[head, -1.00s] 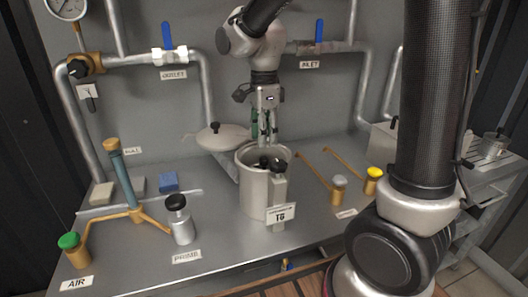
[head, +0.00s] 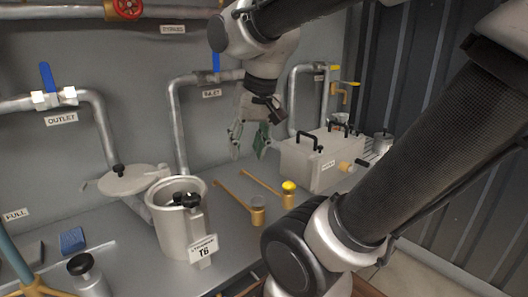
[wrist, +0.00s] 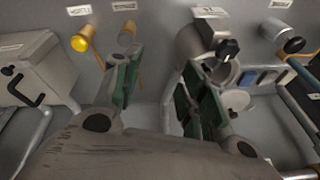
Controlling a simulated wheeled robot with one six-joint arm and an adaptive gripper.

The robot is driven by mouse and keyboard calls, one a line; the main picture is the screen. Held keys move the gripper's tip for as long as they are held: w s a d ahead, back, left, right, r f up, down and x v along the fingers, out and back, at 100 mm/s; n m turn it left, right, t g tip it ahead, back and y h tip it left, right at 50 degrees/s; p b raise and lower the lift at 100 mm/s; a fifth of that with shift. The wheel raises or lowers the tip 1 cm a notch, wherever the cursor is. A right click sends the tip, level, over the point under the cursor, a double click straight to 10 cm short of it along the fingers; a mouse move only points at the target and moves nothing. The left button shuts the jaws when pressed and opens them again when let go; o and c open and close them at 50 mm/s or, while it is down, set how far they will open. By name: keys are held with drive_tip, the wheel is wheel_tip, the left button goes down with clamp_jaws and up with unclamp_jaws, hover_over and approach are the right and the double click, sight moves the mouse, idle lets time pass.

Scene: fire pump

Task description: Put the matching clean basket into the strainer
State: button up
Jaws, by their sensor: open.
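A grey box (head: 305,170) with black handles and a yellow tap stands right of my gripper. Two brass-coloured rods with cups, one yellow-topped (head: 288,190), lie between strainer and box. Pipes (head: 180,125) run along the wall. A black-knobbed canister (head: 88,280) stands at front left.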

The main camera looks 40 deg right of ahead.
drive_tip(key=s+n, duration=0.1)
drive_tip(key=s+d+n, duration=0.1)
drive_tip(key=s+n+t, duration=0.1)
drive_tip(key=s, duration=0.1)
drive_tip(key=shift+d+f+n, duration=0.4)
idle(0.8)
